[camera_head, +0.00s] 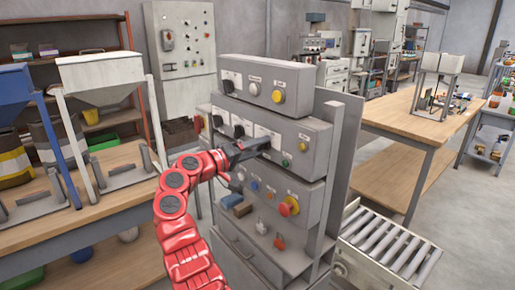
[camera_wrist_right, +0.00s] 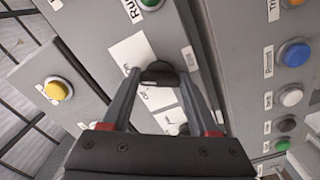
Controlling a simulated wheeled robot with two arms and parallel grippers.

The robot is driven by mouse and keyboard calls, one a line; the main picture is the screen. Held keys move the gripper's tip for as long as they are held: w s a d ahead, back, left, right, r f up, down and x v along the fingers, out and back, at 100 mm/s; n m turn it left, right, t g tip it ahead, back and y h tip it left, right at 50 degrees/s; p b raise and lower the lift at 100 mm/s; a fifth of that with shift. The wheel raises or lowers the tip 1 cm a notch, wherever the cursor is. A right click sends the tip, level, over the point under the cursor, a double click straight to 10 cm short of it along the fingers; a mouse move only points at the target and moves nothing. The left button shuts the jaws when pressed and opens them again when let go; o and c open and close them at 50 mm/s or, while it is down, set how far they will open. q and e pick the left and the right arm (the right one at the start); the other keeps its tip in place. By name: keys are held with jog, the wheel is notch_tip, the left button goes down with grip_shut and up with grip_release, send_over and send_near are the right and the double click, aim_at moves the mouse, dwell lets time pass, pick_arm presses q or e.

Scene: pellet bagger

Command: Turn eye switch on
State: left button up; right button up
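My right gripper (camera_wrist_right: 159,72) reaches a black rotary knob (camera_wrist_right: 160,76) on a white label plate in the right wrist view. Its two fingers stand apart on either side of the knob; I cannot tell whether they touch it. In the head view the right gripper (camera_head: 250,150) is against the middle box of the grey control panel (camera_head: 312,140), partly hiding its white plates and knobs. The knob's label is too small to read, so I cannot tell whether it is the eye switch. My left gripper is not in view.
A yellow button (camera_wrist_right: 58,88) and a green button (camera_wrist_right: 151,3) sit near the gripper. A column of coloured buttons, one blue (camera_wrist_right: 294,54), is at right.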

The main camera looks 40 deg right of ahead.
jog(key=o, duration=0.4)
jog(key=shift+o, duration=0.2)
jog(key=s+a+b, duration=0.1)
jog(key=a+b, duration=0.1)
jog(key=a, duration=1.5)
jog(key=shift+s+a, duration=0.2)
jog(key=shift+w, duration=0.1)
